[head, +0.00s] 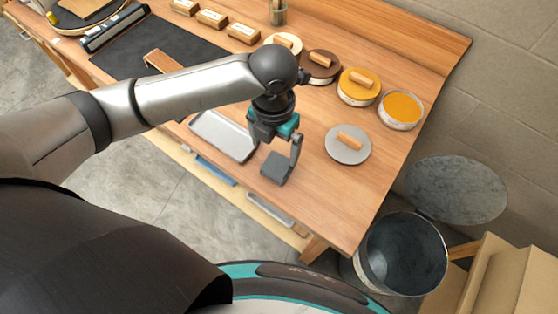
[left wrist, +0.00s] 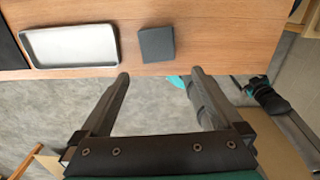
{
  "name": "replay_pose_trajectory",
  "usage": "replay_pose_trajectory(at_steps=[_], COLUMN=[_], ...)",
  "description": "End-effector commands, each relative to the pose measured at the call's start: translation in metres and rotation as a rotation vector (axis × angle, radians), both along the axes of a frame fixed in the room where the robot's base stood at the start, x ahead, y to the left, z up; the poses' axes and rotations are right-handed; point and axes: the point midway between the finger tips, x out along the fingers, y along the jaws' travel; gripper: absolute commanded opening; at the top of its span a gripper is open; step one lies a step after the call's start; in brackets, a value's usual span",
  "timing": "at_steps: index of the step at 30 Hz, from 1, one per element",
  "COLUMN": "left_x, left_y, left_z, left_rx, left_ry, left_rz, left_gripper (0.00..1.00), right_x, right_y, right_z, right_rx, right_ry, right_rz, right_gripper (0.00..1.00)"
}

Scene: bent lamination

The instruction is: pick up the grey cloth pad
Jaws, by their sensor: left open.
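The grey cloth pad (head: 276,169) is a small dark grey square lying flat on the wooden bench near its front edge, right of a metal tray. It also shows in the left wrist view (left wrist: 157,44), just beyond the fingertips and roughly centred between them. My left gripper (head: 280,150) is open and empty, over the bench's front edge beside the pad. In the left wrist view its two fingers (left wrist: 160,73) are spread wide with nothing between them. I see no clear contact with the pad.
The shallow metal tray (head: 222,135) lies left of the pad. A grey lid with a wooden handle (head: 348,145) lies to the right, and an open yellow-filled tin (head: 400,109) stands behind it. A metal bin (head: 402,254) stands beyond the bench's right end. Bare wood surrounds the pad.

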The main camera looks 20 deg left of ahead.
Motion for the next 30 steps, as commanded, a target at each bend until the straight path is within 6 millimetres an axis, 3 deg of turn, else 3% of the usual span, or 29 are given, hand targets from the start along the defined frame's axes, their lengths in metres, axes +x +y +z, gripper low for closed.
replay_pose_trajectory(at_steps=[6,14,24,30], left_x=[0.000,0.002,0.009,0.010], left_y=[0.000,-0.001,0.000,0.001], left_z=[-0.043,-0.059,-0.100,-0.108], left_rx=[-0.001,-0.002,-0.002,-0.001], left_ry=[0.001,-0.002,0.000,-0.004], left_rz=[0.002,0.001,0.002,0.000], left_gripper=[1.00,1.00,1.00,1.00], right_x=[0.000,0.000,0.000,0.000], right_y=[0.000,0.000,0.000,0.000], right_z=[-0.004,-0.005,-0.008,-0.008], right_rx=[0.000,0.000,0.000,0.000], right_ry=[0.000,0.000,0.000,0.000], right_rz=[0.000,-0.001,-0.001,-0.001], right_gripper=[1.00,1.00,1.00,1.00])
